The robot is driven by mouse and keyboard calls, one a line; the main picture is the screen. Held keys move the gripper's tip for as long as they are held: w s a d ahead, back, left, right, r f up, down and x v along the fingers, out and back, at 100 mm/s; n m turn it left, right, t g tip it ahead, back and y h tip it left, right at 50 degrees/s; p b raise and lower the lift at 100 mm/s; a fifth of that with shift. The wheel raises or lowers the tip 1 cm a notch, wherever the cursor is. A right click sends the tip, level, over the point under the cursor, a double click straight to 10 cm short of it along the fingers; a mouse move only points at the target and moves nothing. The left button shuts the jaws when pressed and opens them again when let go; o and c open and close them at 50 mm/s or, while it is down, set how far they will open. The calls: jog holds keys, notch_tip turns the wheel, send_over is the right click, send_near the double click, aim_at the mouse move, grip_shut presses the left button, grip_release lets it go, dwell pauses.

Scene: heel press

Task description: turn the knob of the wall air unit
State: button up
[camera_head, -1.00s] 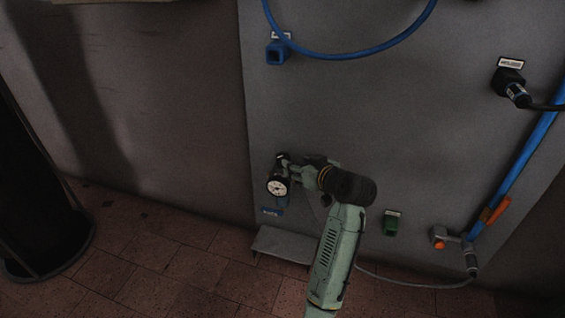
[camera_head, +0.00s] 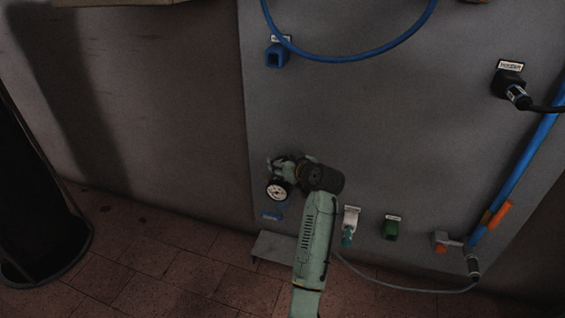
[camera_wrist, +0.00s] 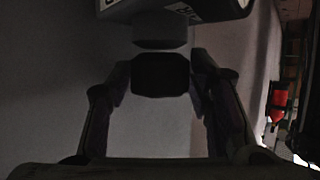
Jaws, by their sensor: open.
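The wall air unit shows in the head view as a round white-faced gauge (camera_head: 277,190) low on the grey panel; most of the unit is hidden behind my wrist and gripper. In the wrist view, the unit's body (camera_wrist: 172,11) with a white label is at the top. Its dark knob (camera_wrist: 160,75) hangs below. My gripper (camera_wrist: 159,82) is open, with one finger on each side of the knob. The gaps beside the knob are narrow, and I cannot tell whether either finger touches it.
The grey panel (camera_head: 400,120) carries a blue socket (camera_head: 277,55), a green socket (camera_head: 391,228), a black plug (camera_head: 510,84) and a thick blue pipe (camera_head: 520,170). A grey step (camera_head: 282,247) juts out below the unit. A black column (camera_head: 35,210) stands at the left.

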jog(key=c, duration=0.9)
jog(key=shift+h+p, duration=0.3)
jog(key=shift+p, duration=0.1)
jog(key=shift+a+r+m+t+h+p, duration=0.1)
jog(key=shift+r+m+t+h+p, duration=0.1)
jog(key=shift+m+h+p, duration=0.35)
jog(key=shift+r+m+t+h+p, duration=0.1)
jog(key=shift+m+t+h+p, duration=0.15)
jog(key=shift+m+p, duration=0.35)
jog(key=m+h+p, duration=0.2)
jog(key=p, duration=0.1)
jog(key=shift+a+t+h+p, duration=0.1)
jog(key=shift+t+h+p, duration=0.2)
jog(key=shift+h, duration=0.1)
jog(key=m+h, duration=0.1)
jog(key=m+h+p, duration=0.1)
jog(key=h, duration=0.1)
jog(key=shift+f+m, duration=0.2)
jog(key=shift+m, duration=0.15)
jog(key=shift+f+m+g+h+b, duration=0.1)
jog(key=shift+m+g+h+b, duration=0.45)
jog(key=shift+m+h, duration=0.95)
